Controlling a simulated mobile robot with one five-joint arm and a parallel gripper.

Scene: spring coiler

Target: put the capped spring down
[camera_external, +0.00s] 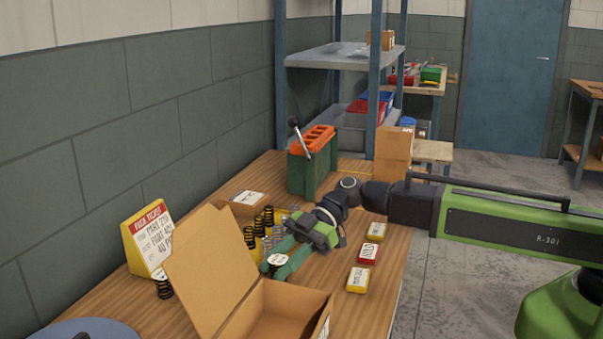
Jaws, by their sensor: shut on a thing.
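The capped spring (277,261), dark with a pale top, is between the two green fingers of my gripper (276,265). My gripper reaches in from the right, over the wooden bench, and is shut on the spring. The spring's lower part is hidden by the finger and the cardboard box, so I cannot tell whether it touches the bench. Several other springs, black ones (249,238) and grey ones, stand in a yellow holder just behind and left of my gripper. Another black spring (162,286) stands apart at the left.
An open cardboard box (290,297) with a raised flap (209,268) is close in front. A yellow sign (150,238) stands left. Small yellow and red boxes (368,253) line the right. A green coiler with orange top (313,165) is behind. Bare bench (385,283) shows at right.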

